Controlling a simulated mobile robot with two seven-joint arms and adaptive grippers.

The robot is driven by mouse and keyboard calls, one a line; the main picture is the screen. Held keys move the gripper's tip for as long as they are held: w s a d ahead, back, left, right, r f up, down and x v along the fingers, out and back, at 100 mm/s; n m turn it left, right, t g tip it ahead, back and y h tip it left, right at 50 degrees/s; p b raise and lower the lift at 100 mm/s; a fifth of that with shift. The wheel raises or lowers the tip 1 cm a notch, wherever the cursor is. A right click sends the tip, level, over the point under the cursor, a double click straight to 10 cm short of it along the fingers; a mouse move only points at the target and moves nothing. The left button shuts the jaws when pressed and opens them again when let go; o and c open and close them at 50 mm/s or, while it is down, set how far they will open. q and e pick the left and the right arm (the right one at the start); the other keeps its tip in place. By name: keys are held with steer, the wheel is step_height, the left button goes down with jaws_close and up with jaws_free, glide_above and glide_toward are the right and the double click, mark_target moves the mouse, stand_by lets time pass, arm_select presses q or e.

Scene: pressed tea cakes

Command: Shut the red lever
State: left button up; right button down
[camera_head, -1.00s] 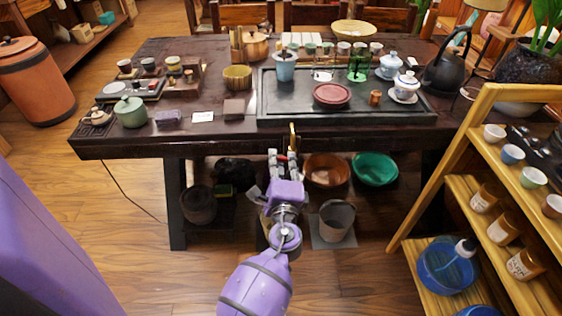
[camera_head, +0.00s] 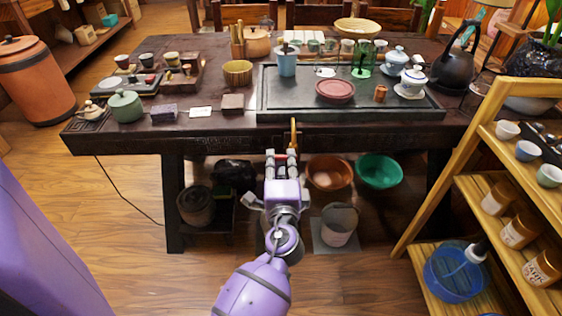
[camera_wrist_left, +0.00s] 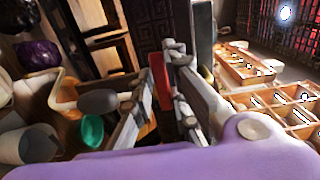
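My left gripper (camera_head: 282,156) reaches toward the dark table's front edge in the head view. A red bar (camera_wrist_left: 160,82), which I take to be the red lever, is between its fingertips in the wrist view. The fingertips flank the bar closely; I cannot tell whether both press on it. In the head view a little red shows among the fingers. A narrow gold upright piece (camera_head: 293,132) stands just beyond the fingertips, against the table edge. Whatever the bar is fixed to is largely hidden by the gripper. My right gripper is not in view.
The dark table (camera_head: 220,134) bears a tea tray (camera_head: 290,101), cups and pots. Below it are a brown bowl (camera_head: 328,173), a green bowl (camera_head: 379,170) and a grey bucket (camera_head: 339,224). A wooden shelf (camera_head: 436,187) stands at the right. Floor is clear at left.

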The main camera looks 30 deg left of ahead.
arm_select(q)
steer(key=shift+o, duration=1.3)
steer(key=v, duration=1.2)
